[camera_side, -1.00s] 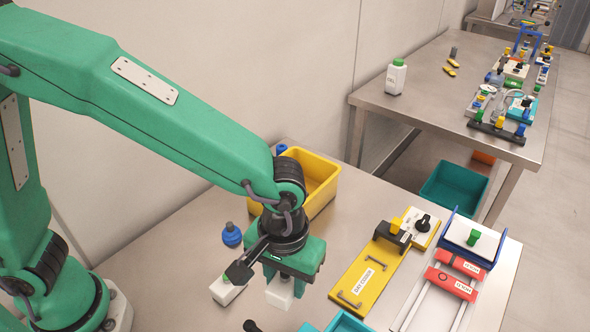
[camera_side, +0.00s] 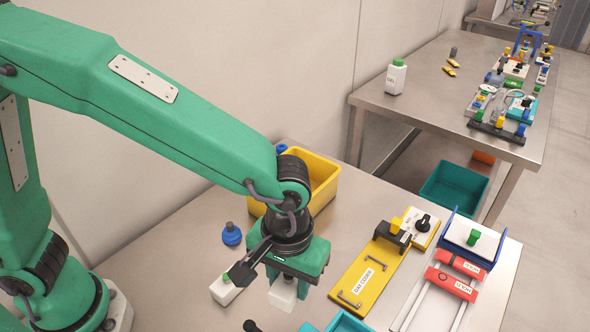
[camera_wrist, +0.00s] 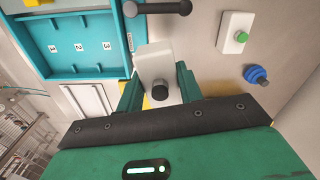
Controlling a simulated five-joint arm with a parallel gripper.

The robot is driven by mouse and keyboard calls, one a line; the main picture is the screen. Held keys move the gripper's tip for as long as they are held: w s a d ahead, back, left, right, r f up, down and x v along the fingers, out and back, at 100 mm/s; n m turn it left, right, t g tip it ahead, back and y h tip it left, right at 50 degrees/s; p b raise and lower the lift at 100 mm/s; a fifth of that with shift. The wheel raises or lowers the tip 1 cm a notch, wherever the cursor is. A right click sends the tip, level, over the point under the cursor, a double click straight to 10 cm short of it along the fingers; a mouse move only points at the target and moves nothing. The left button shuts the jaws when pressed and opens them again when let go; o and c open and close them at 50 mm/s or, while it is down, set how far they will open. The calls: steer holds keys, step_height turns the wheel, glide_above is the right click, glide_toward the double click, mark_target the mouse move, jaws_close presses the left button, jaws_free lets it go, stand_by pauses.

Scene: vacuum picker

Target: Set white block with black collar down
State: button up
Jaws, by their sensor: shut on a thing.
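The white block with the black collar (camera_wrist: 153,62) is held between the fingers of my gripper (camera_wrist: 159,88) in the wrist view. Its dark round collar (camera_wrist: 159,91) faces the camera, between the green fingers. In the side view the white block (camera_side: 283,297) sticks out below my gripper (camera_side: 285,283), low over the metal table; the collar is hidden there. I cannot tell whether its underside touches the table.
A white block with a green button (camera_side: 225,291) and a blue knob (camera_side: 232,236) stand left of my gripper. A yellow bin (camera_side: 322,192) is behind. The yellow day coder plate (camera_side: 368,282) lies right. A teal numbered tray (camera_wrist: 73,70) and a black bar (camera_wrist: 155,8) are close by.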

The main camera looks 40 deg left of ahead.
steer(key=w+d, duration=0.1)
steer(key=w, duration=0.7)
steer(key=w+d+m, duration=0.1)
steer(key=w+d, duration=0.1)
steer(key=w, duration=0.7)
steer(key=w+d+m, duration=0.1)
steer(key=w+d, duration=0.1)
steer(key=w, duration=0.7)
steer(key=shift+w+r, duration=0.1)
steer(key=shift+w, duration=0.05)
glide_above(373, 211)
step_height(373, 211, down, 7)
steer(key=shift+f, duration=2)
steer(key=shift+f, duration=0.15)
